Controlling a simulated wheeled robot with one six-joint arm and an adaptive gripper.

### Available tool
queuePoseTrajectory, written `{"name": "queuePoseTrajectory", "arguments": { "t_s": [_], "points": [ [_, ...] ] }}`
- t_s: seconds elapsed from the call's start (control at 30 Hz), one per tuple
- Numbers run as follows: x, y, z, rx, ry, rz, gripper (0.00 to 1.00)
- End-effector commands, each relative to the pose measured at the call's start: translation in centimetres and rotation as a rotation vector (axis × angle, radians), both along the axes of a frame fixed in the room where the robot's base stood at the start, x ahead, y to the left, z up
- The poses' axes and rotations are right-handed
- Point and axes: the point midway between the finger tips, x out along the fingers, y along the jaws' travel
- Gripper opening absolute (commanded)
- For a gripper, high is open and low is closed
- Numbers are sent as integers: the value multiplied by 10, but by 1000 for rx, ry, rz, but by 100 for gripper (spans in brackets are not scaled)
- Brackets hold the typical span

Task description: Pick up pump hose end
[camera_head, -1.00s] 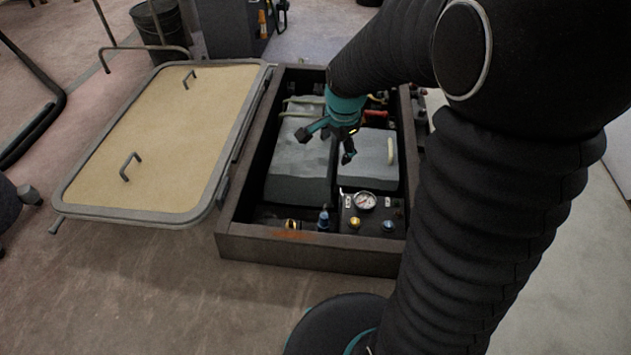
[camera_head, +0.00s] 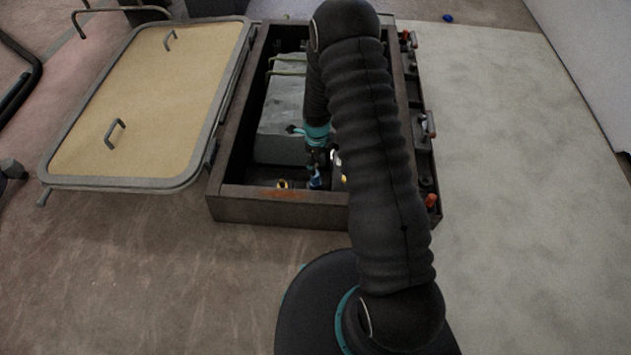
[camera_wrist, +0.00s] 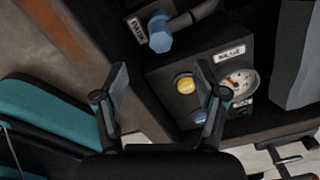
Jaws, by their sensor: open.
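A blue fitting (camera_wrist: 159,33) on a short dark hose or pipe is near the top of the wrist view, beside a small white label; it looks like the pump hose end. In the head view the blue fitting (camera_head: 315,181) stands near the front wall inside the open hatch box. My gripper (camera_wrist: 163,88) is open and empty, with a finger on each side of the view. The blue fitting lies beyond the fingertips, apart from them. In the head view my gripper (camera_head: 318,158) is down in the box, just above the blue fitting and partly dark.
A panel labelled BILGE (camera_wrist: 160,72) carries a gauge (camera_wrist: 240,82), a yellow knob (camera_wrist: 184,84) and a blue knob (camera_wrist: 200,117). The box's brown rim (camera_head: 270,212) surrounds the space. A grey block (camera_head: 278,130) stands behind. The open lid (camera_head: 150,95) lies left.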

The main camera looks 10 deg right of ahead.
Motion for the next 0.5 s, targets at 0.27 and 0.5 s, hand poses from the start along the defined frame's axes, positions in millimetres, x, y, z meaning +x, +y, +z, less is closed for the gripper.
{"name": "queuePoseTrajectory", "arguments": {
  "t_s": [0.27,0.5],
  "points": [
    [-1,0,-46,0,5,-7,71],
    [0,0,-80,0,3,-6,71]
  ]
}}
